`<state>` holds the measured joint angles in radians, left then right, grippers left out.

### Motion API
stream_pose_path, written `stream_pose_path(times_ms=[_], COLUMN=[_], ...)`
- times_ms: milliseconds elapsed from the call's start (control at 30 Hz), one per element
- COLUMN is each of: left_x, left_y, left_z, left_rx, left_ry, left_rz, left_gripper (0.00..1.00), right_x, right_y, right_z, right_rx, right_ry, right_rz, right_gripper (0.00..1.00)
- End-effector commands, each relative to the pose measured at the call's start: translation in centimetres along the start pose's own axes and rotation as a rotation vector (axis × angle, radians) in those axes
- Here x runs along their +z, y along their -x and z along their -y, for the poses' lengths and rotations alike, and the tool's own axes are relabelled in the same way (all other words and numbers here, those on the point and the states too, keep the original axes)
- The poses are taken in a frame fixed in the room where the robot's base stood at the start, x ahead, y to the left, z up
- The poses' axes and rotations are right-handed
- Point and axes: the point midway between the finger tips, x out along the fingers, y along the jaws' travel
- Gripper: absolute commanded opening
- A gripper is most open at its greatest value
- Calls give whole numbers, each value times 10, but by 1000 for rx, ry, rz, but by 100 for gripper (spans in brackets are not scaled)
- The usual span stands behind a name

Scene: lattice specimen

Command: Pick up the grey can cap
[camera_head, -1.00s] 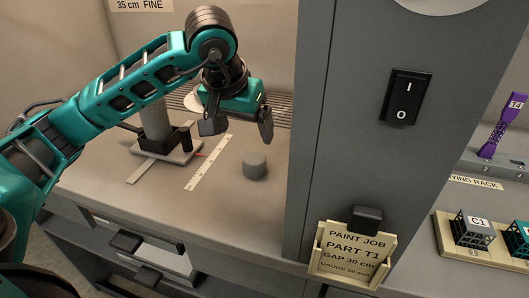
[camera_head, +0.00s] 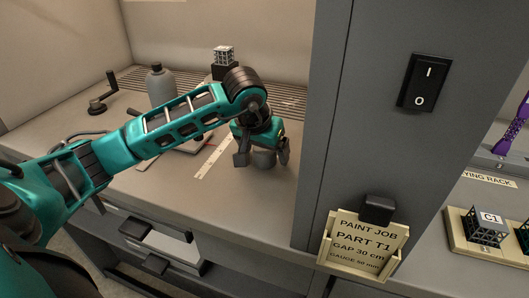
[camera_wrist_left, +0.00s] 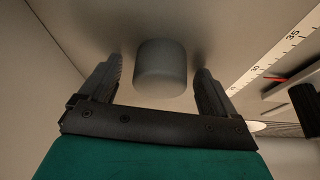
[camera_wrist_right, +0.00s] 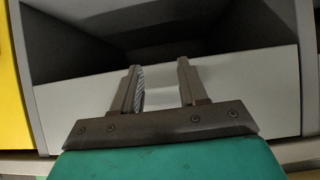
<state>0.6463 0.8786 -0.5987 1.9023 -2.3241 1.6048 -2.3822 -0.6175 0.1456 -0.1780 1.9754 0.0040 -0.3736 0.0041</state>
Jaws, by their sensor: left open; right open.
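The grey can cap (camera_head: 264,159) is a short grey cylinder on the bench inside the booth. It also shows in the left wrist view (camera_wrist_left: 161,68), upright, ahead of and between the two fingers. My left gripper (camera_head: 262,160) points down over the cap and is open, one finger on each side; gaps show between cap and fingers in the left wrist view (camera_wrist_left: 160,85). In the head view the gripper partly hides the cap. My right gripper (camera_wrist_right: 160,80) shows only in the right wrist view, open and empty, in front of a drawer-like opening.
A white ruler (camera_head: 214,157) lies left of the cap. A grey bottle (camera_head: 161,86) and a black block with a small lattice cube (camera_head: 224,56) stand behind. The booth's grey pillar (camera_head: 345,130) rises right of the gripper. A part card holder (camera_head: 362,245) hangs on it.

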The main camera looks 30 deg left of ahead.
Motion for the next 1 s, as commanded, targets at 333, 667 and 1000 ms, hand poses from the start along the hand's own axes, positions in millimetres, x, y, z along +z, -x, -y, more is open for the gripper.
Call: stream_pose_path(times_ms=[333, 667, 1000], left_x=[0, 0, -1], left_y=[0, 0, 2], left_z=[0, 0, 0], left_rx=[0, 0, 0], left_ry=[0, 0, 0], left_rz=[0, 0, -1], left_gripper=[74, 43, 36], right_x=[0, 0, 0], right_y=[0, 0, 0], right_z=[-1, -1, -1], right_rx=[2, 3, 3], right_ry=[0, 0, 0], right_rz=[1, 0, -1], right_gripper=[43, 43, 43])
